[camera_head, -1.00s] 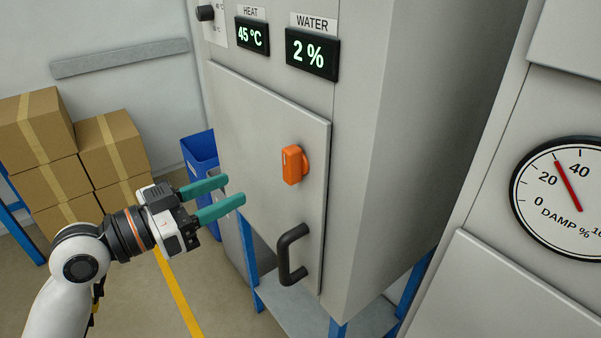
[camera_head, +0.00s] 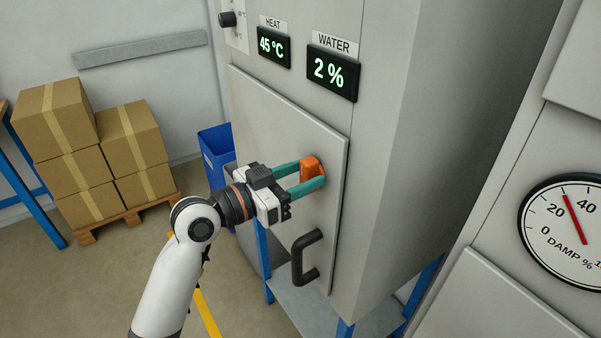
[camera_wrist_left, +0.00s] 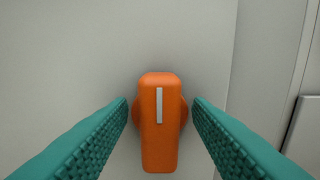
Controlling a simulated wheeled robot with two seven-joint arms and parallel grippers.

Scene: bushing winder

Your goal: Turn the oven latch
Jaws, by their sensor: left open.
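The orange oven latch (camera_head: 312,169) sits on the grey oven door (camera_head: 285,125). In the left wrist view the latch (camera_wrist_left: 159,125) stands upright, with a pale mark running vertically on its face. My left gripper (camera_head: 309,174) is at the latch, its two teal fingers on either side of it. In the left wrist view the open fingers (camera_wrist_left: 160,112) flank the latch with a gap showing on each side. In the head view the fingers hide part of the latch. My right gripper is not in view.
A black door handle (camera_head: 304,258) juts out below the latch. Displays above read heat 45 °C (camera_head: 272,46) and water 2 % (camera_head: 331,72). A damp gauge (camera_head: 567,232) is at the right. A blue bin (camera_head: 215,150) and stacked boxes (camera_head: 95,150) stand at the left.

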